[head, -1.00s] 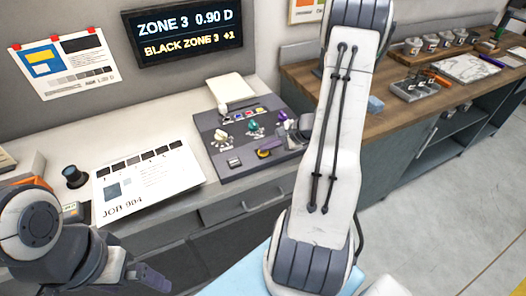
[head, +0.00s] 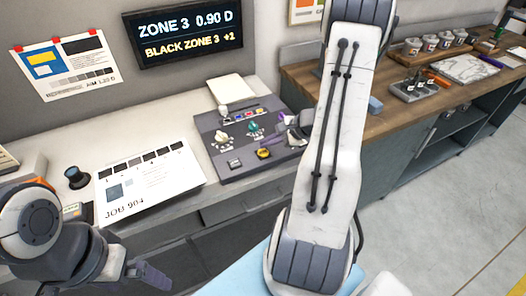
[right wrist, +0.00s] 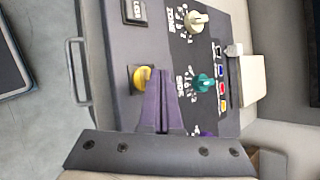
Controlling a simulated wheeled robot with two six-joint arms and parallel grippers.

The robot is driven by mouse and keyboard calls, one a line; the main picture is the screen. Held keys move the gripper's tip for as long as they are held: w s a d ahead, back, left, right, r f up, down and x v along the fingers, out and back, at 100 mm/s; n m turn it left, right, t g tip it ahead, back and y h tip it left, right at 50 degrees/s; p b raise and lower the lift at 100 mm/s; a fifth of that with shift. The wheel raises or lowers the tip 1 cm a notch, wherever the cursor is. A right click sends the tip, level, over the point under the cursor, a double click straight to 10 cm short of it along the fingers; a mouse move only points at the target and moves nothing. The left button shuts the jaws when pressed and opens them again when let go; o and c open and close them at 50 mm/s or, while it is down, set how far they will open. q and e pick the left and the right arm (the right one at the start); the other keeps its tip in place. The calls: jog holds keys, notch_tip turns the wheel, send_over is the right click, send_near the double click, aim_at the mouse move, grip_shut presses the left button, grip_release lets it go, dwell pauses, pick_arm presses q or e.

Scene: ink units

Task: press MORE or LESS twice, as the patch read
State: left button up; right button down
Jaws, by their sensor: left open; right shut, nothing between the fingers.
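The control panel (head: 225,172) lies on the bench with a yellow button (head: 264,153) and a button marked LESS (head: 234,163) near its front edge. They also show in the right wrist view, the yellow one (right wrist: 144,77) and LESS (right wrist: 134,12). My right gripper (head: 298,134), partly hidden by my arm, is shut and empty; its purple fingers (right wrist: 158,82) appear just beside the yellow button, apart from it in the head view. My left gripper (head: 150,276) is open and empty at lower left.
The JOB 904 sheet (head: 150,190) with a row of dark patches lies left of the panel. A dark cylindrical item (head: 77,177) stands beside it. A sheet (head: 65,64) hangs on the wall. Knobs, including a teal one (right wrist: 206,83), sit on the panel.

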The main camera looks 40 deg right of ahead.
aim_at(267, 152)
jog(key=shift+r+p, duration=1.4)
jog(key=shift+r, duration=0.95)
jog(key=shift+f, duration=0.1)
dwell(0.5)
jog(key=s+a+r+n+g+y, duration=0.15)
jog(key=a+n, duration=0.25)
jog(key=a, duration=0.4)
jog(key=s+a+r+n+g, duration=0.1)
jog(key=a+r+n+g, duration=0.25)
jog(key=a, duration=0.55)
jog(key=s+a+r+n+g+y, duration=0.1)
jog(key=a+r+n+g, duration=0.1)
jog(key=a+n, duration=0.45)
jog(key=s+a+r+n+h, duration=0.2)
jog(key=s+a+n+h, duration=0.1)
jog(key=s+a+n, duration=0.2)
jog(key=s+a+r+n+g+h, duration=0.1)
jog(key=s+a+r+n+h, duration=0.1)
jog(key=s+a+n, duration=0.4)
jog(key=shift+s+a+r+n+h, duration=0.15)
jog(key=shift+s+n+h, duration=0.3)
jog(key=shift+s+n, duration=1.95)
